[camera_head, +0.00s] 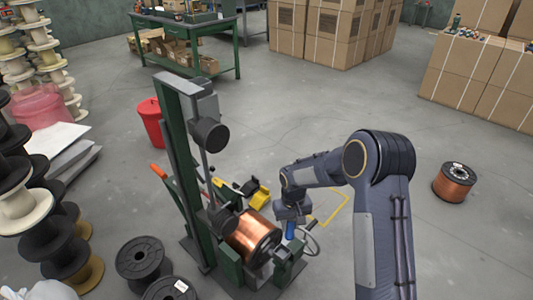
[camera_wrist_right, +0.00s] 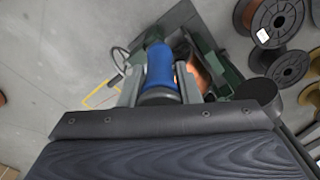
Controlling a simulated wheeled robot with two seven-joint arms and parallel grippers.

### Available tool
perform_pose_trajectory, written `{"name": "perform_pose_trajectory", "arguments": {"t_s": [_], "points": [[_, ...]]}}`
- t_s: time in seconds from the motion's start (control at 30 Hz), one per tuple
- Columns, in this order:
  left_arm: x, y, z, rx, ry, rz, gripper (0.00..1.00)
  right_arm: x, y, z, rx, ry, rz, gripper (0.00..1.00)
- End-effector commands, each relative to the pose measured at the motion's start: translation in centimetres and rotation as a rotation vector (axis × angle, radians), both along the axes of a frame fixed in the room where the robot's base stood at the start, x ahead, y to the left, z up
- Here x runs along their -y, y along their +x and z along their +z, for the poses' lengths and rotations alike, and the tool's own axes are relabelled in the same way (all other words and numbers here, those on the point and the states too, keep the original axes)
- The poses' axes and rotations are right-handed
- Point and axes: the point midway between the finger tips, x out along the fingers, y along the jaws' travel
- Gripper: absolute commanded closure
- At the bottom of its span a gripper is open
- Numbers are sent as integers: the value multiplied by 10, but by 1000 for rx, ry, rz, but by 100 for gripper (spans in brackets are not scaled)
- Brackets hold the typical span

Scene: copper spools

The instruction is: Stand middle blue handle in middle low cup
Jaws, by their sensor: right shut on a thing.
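A blue handle (camera_head: 290,230) shows just below my right gripper (camera_head: 291,217), beside the copper spool on the green machine. In the right wrist view the blue handle (camera_wrist_right: 159,66) stands between the two grey fingers of my right gripper (camera_wrist_right: 159,88), which are shut on it. My left gripper is not in view.
The green machine (camera_head: 190,160) holds a copper spool (camera_head: 253,237). Yellow parts (camera_head: 260,196) lie behind it. Black spools (camera_head: 143,262) stand at lower left, a red bin (camera_head: 152,122) behind, another copper spool (camera_head: 454,182) at right. The floor between is open.

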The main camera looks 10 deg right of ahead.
Motion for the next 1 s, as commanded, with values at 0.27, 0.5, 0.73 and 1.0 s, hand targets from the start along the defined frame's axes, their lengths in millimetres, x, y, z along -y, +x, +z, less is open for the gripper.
{"name": "perform_pose_trajectory", "arguments": {"t_s": [0.27,0.5,0.73,1.0], "points": [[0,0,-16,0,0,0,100,2,9,-20,0,0,1,97],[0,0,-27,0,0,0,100,3,16,-36,0,0,0,97],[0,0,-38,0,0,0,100,4,23,-50,1,0,-1,97],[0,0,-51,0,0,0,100,5,30,-67,0,0,0,97]]}}
